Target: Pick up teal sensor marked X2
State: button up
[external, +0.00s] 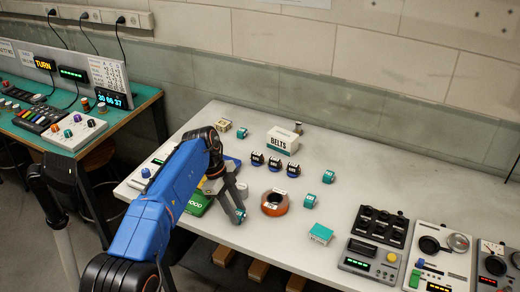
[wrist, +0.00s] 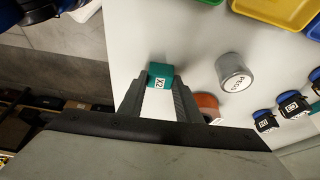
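A small teal sensor with a white X2 label (wrist: 160,78) is between my fingertips in the wrist view. My gripper (wrist: 161,88) has a finger close against each side of it and looks shut on it. In the external view my gripper (external: 237,209) points down over the front part of the white bench (external: 390,170), with the teal sensor (external: 241,215) at its tips. I cannot tell whether the sensor touches the bench top. Its label cannot be read in the external view.
An orange ring (external: 275,203) lies just right of my gripper, and a grey cup (wrist: 235,73) shows nearby. Several dark-blue sensors (external: 275,163), other teal sensors (external: 310,201), a teal box (external: 321,234) and a BELTS box (external: 283,140) stand around. The bench's back right is clear.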

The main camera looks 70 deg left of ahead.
jog(key=shift+c, duration=1.4)
